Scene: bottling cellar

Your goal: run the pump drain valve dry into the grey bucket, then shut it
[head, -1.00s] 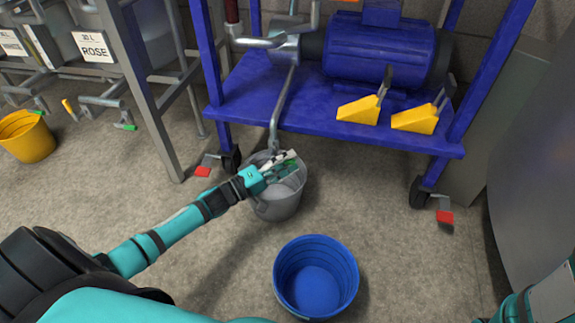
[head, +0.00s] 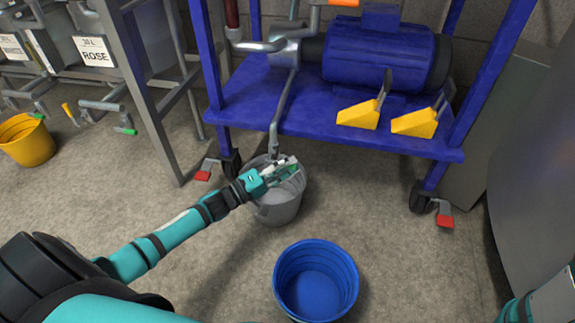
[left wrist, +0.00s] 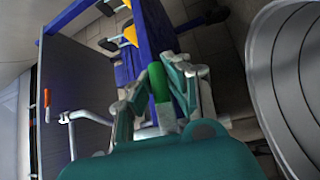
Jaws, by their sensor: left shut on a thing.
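The grey bucket (head: 278,213) stands on the floor under the front edge of the blue pump cart. The drain pipe (head: 283,108) runs down from the pump (head: 378,50) to just above the bucket. My left gripper (head: 287,171) is over the bucket's mouth, close to the pipe's lower end. In the left wrist view its fingers are shut on a green valve handle (left wrist: 158,82). The grey bucket (left wrist: 292,90) fills the right of that view. The gripper covers the valve body and part of the bucket's inside, so flow and water level cannot be told. My right gripper is not in view.
A blue bucket (head: 316,278) stands in front of the grey one. The cart (head: 350,140) carries yellow wedges (head: 358,114) and has castors with red pedals (head: 445,221). A yellow bucket (head: 27,140) stands at the left by the tank frame. The floor between is clear.

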